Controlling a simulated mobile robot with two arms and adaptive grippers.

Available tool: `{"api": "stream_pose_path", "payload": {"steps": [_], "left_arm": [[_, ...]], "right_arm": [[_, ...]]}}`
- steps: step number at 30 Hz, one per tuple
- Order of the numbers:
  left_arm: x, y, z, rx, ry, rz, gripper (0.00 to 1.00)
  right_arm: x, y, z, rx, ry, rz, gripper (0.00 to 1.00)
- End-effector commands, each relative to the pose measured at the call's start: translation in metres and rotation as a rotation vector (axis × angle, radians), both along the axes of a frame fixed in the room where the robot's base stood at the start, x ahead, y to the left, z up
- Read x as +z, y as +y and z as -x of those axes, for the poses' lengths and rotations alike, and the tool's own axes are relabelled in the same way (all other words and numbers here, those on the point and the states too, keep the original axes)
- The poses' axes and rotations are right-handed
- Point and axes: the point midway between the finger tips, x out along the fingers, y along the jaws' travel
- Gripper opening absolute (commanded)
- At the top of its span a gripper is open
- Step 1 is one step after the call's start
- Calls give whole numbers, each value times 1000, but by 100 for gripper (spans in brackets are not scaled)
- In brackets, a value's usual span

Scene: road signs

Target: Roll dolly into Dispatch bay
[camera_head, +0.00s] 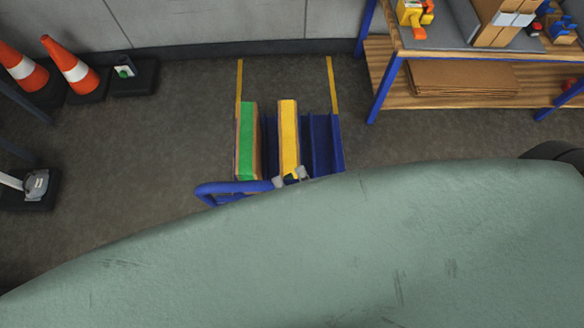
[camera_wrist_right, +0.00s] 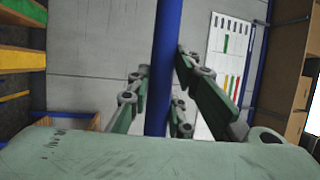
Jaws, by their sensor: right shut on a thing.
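The blue dolly (camera_head: 322,140) stands on the floor with a green-edged panel (camera_head: 247,140) and a yellow-edged panel (camera_head: 288,135) upright in it. Its right part shows empty slots. Two yellow floor lines, left (camera_head: 239,85) and right (camera_head: 332,82), run from the dolly's far end toward the wall, with bare floor between them. No bay label is readable. My right gripper (camera_head: 290,178) is shut on the dolly's blue handle (camera_head: 232,188). In the right wrist view the handle bar (camera_wrist_right: 163,60) passes between the green fingers. My left gripper is out of view.
A wooden shelf unit with blue posts (camera_head: 378,90) stands to the right of the right line. Traffic cones (camera_head: 72,68) and black bases (camera_head: 135,78) stand at far left. The wall (camera_head: 200,22) closes the back. My large green arm covers the foreground.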

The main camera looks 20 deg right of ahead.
Motion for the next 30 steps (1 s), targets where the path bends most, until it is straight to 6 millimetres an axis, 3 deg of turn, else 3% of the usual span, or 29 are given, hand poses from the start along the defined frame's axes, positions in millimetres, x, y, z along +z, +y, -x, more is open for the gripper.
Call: {"api": "stream_pose_path", "payload": {"steps": [17,18,24,30], "left_arm": [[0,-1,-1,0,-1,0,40],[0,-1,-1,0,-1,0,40],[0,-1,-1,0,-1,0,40],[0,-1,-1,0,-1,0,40]], "right_arm": [[-3,2,9,1,5,8,0],[-3,2,9,1,5,8,21],[-2,2,9,1,4,5,38],[-1,2,8,0,2,2,39]]}}
